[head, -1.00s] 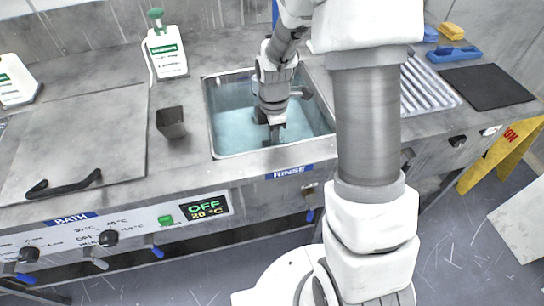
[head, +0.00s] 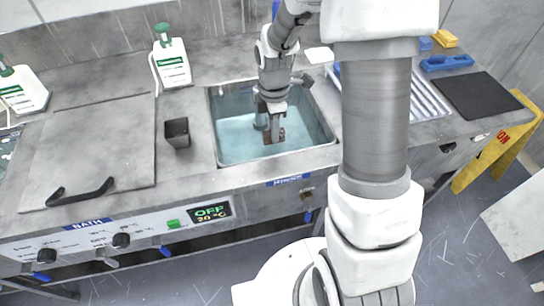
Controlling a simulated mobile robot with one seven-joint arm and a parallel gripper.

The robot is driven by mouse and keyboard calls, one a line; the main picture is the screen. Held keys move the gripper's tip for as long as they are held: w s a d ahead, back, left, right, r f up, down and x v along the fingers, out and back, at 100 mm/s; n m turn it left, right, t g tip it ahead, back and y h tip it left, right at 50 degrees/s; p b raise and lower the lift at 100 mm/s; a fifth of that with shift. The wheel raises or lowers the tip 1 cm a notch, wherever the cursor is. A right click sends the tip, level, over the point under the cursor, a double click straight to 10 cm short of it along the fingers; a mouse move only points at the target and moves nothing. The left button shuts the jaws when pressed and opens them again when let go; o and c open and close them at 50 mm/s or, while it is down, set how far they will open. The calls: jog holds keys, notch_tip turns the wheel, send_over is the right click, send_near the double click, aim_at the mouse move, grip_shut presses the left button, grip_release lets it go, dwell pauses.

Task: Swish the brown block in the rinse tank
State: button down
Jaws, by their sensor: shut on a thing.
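The rinse tank (head: 233,158) is an open steel basin of pale blue water set in the bench, above the blue RINSE label. My fingers hide part of the block. I cannot tell how deep the block is in the water.
A dark open cup (head: 177,133) stands left of the tank, beside the lidded bath (head: 95,150). White bottles (head: 171,62) stand at the back left. A ribbed drainer (head: 428,100) and a black mat (head: 478,95) lie to the right, with a blue tool (head: 447,63) behind.

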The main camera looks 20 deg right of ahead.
notch_tip(320, 180, up, 7)
jog(key=p, duration=0.4)
jog(key=shift+f+p, duration=0.1)
jog(key=shift+p, duration=0.3)
jog(key=shift+f, duration=0.1)
